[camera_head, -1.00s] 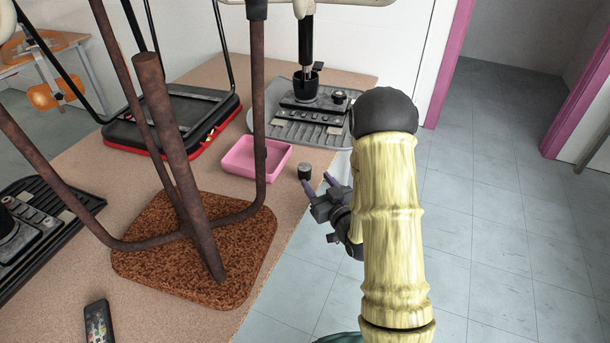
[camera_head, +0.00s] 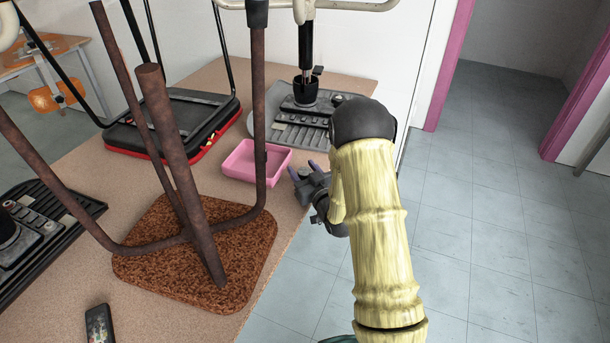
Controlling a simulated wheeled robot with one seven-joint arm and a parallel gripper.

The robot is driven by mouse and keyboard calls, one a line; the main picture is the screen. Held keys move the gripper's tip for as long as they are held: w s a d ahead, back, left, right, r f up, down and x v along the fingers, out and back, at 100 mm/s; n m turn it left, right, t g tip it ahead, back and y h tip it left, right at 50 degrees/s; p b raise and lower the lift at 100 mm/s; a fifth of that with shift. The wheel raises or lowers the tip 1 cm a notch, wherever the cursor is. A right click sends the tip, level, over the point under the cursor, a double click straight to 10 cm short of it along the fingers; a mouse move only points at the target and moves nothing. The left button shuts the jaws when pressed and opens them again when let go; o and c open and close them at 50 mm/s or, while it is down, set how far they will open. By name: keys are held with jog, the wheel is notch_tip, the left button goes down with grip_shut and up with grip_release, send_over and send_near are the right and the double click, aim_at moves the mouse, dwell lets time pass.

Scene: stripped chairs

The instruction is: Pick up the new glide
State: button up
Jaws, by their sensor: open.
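A small dark cylinder (camera_head: 304,170), which I take to be the new glide, stands near the right edge of the table, just right of the pink tray. It is mostly hidden now, and only a little grey shows between the fingers.
The pink tray (camera_head: 231,161) lies close left of my gripper. An upturned chair with rusty legs stands on its brown seat (camera_head: 200,265). A grey ribbed tray (camera_head: 300,139) with tools sits behind. A dark handheld device (camera_head: 99,323) lies in front. Right of the table is open floor.

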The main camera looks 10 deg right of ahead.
jog(key=shift+w+a, duration=0.15)
jog(key=shift+w, duration=0.5)
jog(key=c, duration=0.7)
jog(key=shift+r, duration=0.1)
jog(key=p+v, duration=0.6)
jog(key=v, duration=1.2)
jog(key=shift+r, duration=0.1)
